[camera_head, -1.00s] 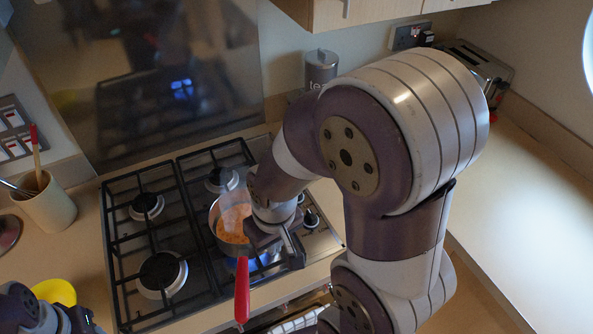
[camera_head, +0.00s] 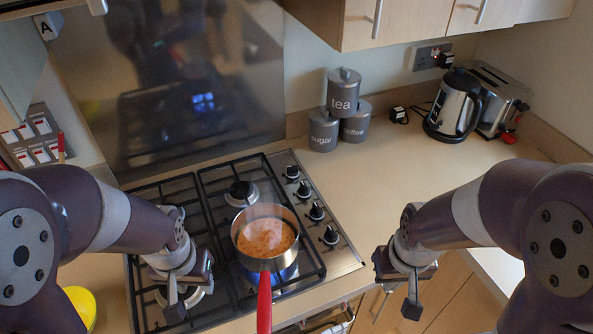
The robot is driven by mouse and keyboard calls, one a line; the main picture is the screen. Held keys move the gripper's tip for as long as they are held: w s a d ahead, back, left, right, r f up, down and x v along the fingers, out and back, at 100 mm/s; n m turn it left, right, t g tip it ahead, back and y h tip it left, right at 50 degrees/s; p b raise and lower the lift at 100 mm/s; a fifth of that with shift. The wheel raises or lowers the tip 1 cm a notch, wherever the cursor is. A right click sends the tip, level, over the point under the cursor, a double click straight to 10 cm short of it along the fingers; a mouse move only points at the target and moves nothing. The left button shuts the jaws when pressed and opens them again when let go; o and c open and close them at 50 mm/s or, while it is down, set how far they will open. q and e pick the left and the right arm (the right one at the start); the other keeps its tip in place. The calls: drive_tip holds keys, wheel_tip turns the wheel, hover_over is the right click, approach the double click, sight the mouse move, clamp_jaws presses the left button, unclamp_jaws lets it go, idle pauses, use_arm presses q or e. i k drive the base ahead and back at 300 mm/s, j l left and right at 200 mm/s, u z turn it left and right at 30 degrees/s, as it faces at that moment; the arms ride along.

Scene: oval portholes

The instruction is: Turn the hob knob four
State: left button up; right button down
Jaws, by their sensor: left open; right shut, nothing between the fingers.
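The hob's black knobs stand in a row on the steel strip at the right of the hob (camera_head: 350,258). From back to front, I see a rear knob (camera_head: 292,172), two middle knobs (camera_head: 304,190) (camera_head: 317,211) and a front knob (camera_head: 330,236). Their markings are too small to read. My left gripper (camera_head: 188,295) is over the hob's front left, open, away from the knobs. My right gripper (camera_head: 412,300) is shut and empty, right of the hob, apart from the front knob.
A pan (camera_head: 265,238) of orange food stands over a blue flame, its red handle (camera_head: 264,305) pointing forward. Canisters (camera_head: 323,130), a kettle (camera_head: 455,105) and a toaster (camera_head: 500,95) stand at the back. The counter right of the knobs is clear.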

sight(292, 170)
drive_tip(key=i+l+u, duration=0.1)
drive_tip(key=l+u, duration=0.3)
drive_tip(key=i+l+u, duration=0.1)
drive_tip(key=l+u, duration=0.25)
